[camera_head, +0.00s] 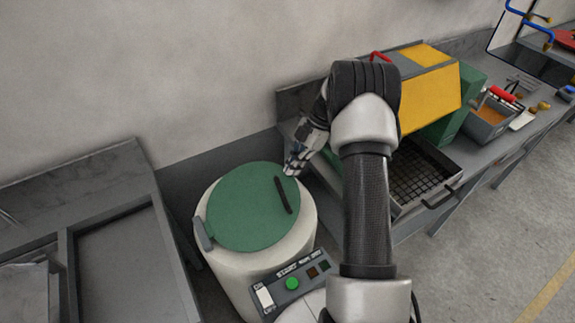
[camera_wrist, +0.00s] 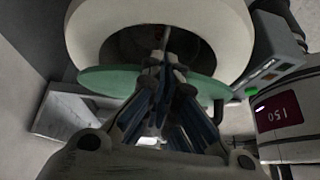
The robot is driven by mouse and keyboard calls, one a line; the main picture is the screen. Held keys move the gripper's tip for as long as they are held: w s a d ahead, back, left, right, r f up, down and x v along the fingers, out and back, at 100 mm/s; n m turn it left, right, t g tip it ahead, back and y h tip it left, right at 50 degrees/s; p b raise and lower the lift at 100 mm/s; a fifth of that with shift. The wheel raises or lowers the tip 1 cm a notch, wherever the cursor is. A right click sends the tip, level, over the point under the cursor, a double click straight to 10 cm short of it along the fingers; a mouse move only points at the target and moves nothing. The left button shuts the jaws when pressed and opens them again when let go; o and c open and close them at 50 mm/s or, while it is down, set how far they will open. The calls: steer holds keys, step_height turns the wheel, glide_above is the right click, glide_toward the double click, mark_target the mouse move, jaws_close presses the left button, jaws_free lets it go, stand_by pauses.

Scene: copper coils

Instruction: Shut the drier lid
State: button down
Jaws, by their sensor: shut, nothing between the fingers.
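The drier (camera_head: 245,270) is a round, cream-coloured drum with a green lid (camera_head: 240,215) that has a black bar handle (camera_head: 284,195) on its right side. In the head view the lid lies over most of the drum top. In the wrist view the green lid (camera_wrist: 105,80) shows nearly edge-on, with the dark drum opening (camera_wrist: 130,45) visible past it, so the lid looks ajar. My gripper (camera_head: 290,173) is shut and empty at the lid's far right edge, close to the handle. I cannot tell whether it touches the lid.
A control panel (camera_head: 292,283) with a green button is on the drier's front. A grey bench with a sunken tray (camera_head: 120,265) stands left. At right, a bench carries a yellow-and-green machine (camera_head: 430,95) and a mesh tray (camera_head: 420,178). The wall is close behind.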

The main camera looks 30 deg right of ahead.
steer(key=shift+d+f+b, duration=0.25)
steer(key=shift+f+b, duration=0.15)
steer(key=shift+f, duration=0.45)
steer(key=shift+d+f+b, duration=0.2)
steer(key=shift+f+b, duration=0.2)
steer(key=shift+f, duration=0.45)
steer(key=shift+r, duration=0.15)
steer(key=s+a+r+m+h, duration=0.15)
steer(key=a+r, duration=0.25)
steer(key=r, duration=0.6)
steer(key=s+a+r+m+h, duration=0.1)
steer(key=s+a+r+m, duration=0.2)
steer(key=r, duration=0.8)
steer(key=s+a+r+m+t+h, duration=0.2)
steer(key=s+a+r+m, duration=0.2)
steer(key=s+a+r, duration=0.25)
steer(key=s+a+m+t, duration=0.1)
steer(key=s+a+m, duration=0.2)
steer(key=s, duration=0.5)
steer(key=s+a+f+m+t+h, duration=0.1)
steer(key=s+a+m+t, duration=0.1)
steer(key=s+m, duration=0.4)
steer(key=s+a, duration=0.1)
steer(key=s, duration=0.1)
steer(key=shift+s+f, duration=0.3)
steer(key=shift+s, duration=0.1)
steer(key=shift+a+h, duration=0.1)
steer(key=shift+h, duration=0.15)
